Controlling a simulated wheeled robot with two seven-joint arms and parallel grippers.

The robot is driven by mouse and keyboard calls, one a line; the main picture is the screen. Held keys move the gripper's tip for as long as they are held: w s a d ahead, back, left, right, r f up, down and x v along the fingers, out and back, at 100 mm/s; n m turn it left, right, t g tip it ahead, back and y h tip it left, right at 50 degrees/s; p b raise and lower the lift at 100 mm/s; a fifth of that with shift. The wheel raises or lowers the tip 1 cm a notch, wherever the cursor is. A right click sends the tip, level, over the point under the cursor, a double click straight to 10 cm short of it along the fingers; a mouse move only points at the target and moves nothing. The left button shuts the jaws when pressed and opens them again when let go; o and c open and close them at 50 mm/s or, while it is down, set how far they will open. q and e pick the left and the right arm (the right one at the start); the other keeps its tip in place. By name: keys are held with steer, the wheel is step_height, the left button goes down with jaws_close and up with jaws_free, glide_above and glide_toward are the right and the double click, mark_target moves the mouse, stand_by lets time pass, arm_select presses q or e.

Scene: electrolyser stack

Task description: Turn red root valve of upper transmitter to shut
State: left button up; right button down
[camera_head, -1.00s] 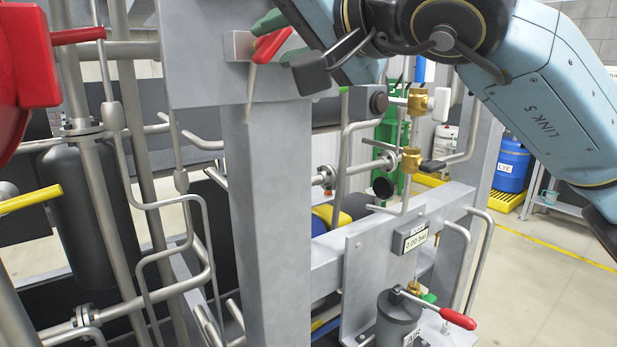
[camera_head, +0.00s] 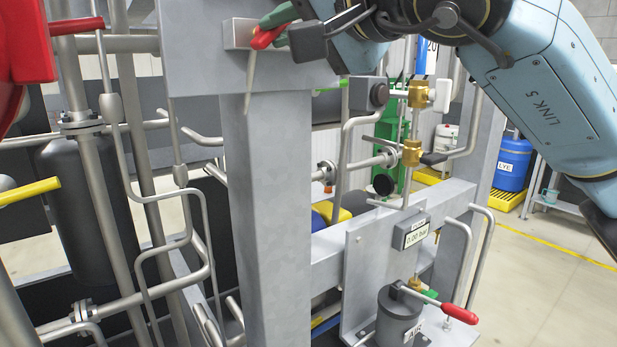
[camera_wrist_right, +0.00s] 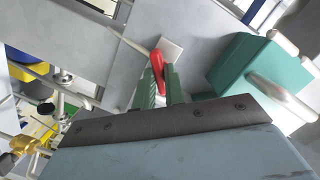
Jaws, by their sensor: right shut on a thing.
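A red valve lever (camera_head: 264,38) sits at a small metal plate (camera_head: 236,34) high on the grey frame, with a thin pale rod (camera_head: 249,80) hanging below it. My right gripper (camera_head: 283,27) reaches in from the upper right, its green fingers closed on this lever. In the right wrist view the red lever (camera_wrist_right: 157,72) stands between the two green fingers (camera_wrist_right: 160,90). The fingers hide part of the lever in the head view. A gauge display (camera_head: 411,233) reading 0.00 bar stands lower right. My left gripper is not in view.
Another red-handled valve (camera_head: 460,314) sits beside the grey AIR cylinder (camera_head: 398,322). Brass fittings (camera_head: 412,152) rise above the display. A red lever (camera_head: 76,26) and a yellow lever (camera_head: 30,191) are at left. Open floor lies at right.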

steer(key=shift+f+m+y+b, duration=0.15)
steer(key=shift+m+y+b, duration=0.15)
steer(key=shift+m+b, duration=1.05)
steer(key=shift+b, duration=0.3)
steer(key=shift+m+b, duration=0.85)
steer(key=shift+b, duration=0.15)
steer(key=shift+m+y+b, duration=0.3)
steer(key=shift+m+b, duration=0.65)
steer(key=shift+m, duration=0.05)
steer(key=shift+m+t+b, duration=0.3)
steer(key=shift+m+b, duration=0.1)
steer(key=shift+m, duration=0.1)
